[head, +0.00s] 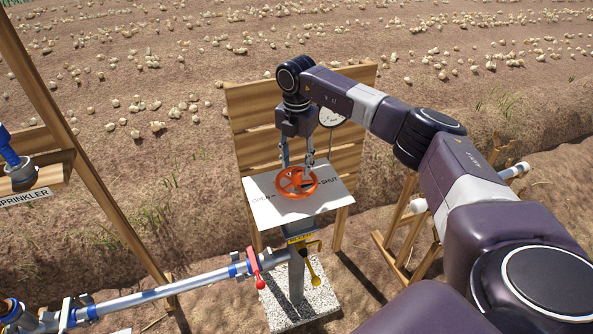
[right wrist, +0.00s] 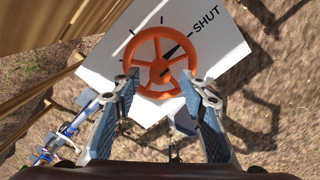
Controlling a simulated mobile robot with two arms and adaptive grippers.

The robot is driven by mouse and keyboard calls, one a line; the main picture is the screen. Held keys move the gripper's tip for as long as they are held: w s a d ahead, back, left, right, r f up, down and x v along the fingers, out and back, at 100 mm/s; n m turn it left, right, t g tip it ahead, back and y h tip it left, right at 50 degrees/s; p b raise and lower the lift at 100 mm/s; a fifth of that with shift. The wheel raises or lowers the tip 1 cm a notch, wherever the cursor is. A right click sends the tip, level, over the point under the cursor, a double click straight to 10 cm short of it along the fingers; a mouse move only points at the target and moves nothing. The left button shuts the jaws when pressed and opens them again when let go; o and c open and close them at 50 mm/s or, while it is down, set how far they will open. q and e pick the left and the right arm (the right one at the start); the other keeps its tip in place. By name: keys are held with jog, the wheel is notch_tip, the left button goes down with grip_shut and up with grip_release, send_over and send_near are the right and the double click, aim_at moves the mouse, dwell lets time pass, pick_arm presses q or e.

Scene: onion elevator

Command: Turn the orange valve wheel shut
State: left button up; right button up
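My right gripper (head: 297,163) is just above the wheel, fingers down. In the right wrist view my right gripper (right wrist: 160,88) is open, its fingers spread on either side of the wheel's near part. I cannot tell whether they touch it. My left gripper is out of view.
A wooden slat board (head: 253,105) stands behind the plate, with a round gauge (head: 332,117) partly hidden by my arm. Below are a pipe with a red handle (head: 254,265), a yellow handle (head: 314,270) and a stone block (head: 318,303). A wooden post (head: 75,150) stands left.

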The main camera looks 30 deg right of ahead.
aim_at(296, 171)
notch_tip(296, 171, up, 8)
jog(key=shift+a, duration=0.1)
dwell(0.6)
